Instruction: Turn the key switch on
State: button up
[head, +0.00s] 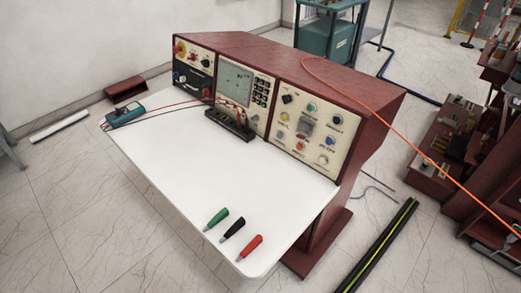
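The control console (232,46) is a dark red cabinet with cream panels, standing at the back of a white worktop. Its right panel (318,93) carries several small round knobs, buttons and coloured lamps, including a green one (311,107) and a black knob (286,99). The key switch is too small to tell apart from the other controls, and I cannot see its position. My gripper is not in view.
On the white worktop (165,150) lie green (217,218), black (232,229) and red (249,248) probes. A teal meter (126,113) with leads sits at its left corner. An orange cable (430,162) crosses the right side. Tiled floor is open at front left.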

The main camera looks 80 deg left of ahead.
aim_at(288, 99)
jog(key=z, duration=0.2)
jog(key=k, duration=0.2)
jog(key=u, duration=3.2)
jog(key=k, duration=0.6)
jog(key=z, duration=0.25)
jog(key=i, duration=0.35)
jog(key=u, duration=0.05)
